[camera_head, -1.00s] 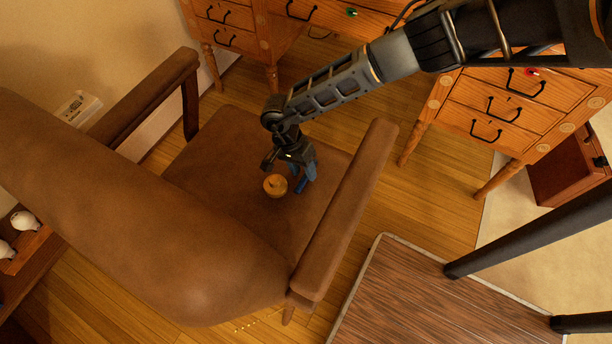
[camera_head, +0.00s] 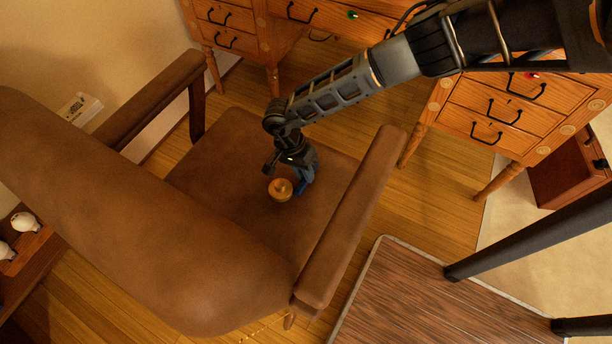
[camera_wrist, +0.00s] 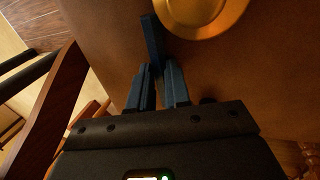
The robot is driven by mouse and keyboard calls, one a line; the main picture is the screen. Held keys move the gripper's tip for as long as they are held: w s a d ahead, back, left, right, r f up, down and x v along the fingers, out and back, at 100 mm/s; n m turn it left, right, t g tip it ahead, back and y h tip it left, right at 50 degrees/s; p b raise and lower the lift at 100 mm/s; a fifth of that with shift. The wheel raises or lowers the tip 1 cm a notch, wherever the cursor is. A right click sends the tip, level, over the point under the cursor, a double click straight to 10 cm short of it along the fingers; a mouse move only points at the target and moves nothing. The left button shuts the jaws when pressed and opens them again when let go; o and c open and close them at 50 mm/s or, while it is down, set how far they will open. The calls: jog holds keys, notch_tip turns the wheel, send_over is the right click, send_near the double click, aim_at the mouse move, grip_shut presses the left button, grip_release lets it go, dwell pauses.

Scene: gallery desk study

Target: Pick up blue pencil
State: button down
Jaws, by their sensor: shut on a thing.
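The blue pencil (camera_wrist: 152,40) shows in the wrist view as a dark blue bar running up from between my fingertips. My gripper (camera_wrist: 158,72) is shut on it. In the head view my gripper (camera_head: 304,178) points down over the brown chair seat (camera_head: 235,150), towards its right side. The pencil is hard to tell from the bluish fingers there, and I cannot tell whether it touches the seat. A small golden bowl (camera_head: 280,190) sits on the seat just left of my gripper. Its rim (camera_wrist: 205,33) shows close beside the pencil in the wrist view.
The chair's right armrest (camera_head: 355,210) stands close to the right of my gripper, and its backrest (camera_head: 150,220) is at the lower left. A wooden desk with drawers (camera_head: 490,110) stands behind. A dark wood-topped table (camera_head: 420,300) is at the lower right. The seat's left part is clear.

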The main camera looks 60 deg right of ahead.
jog(key=shift+f, duration=0.1)
jog(key=shift+r, duration=0.5)
jog(key=r, duration=0.1)
jog(key=r+p, duration=0.1)
jog(key=r, duration=0.2)
jog(key=shift+d, duration=0.3)
jog(key=s+d+r, duration=0.4)
jog(key=d+r, duration=0.2)
jog(key=d, duration=0.4)
jog(key=shift+s+r+p, duration=0.15)
jog(key=shift+s+p, duration=0.1)
jog(key=shift+p, duration=0.1)
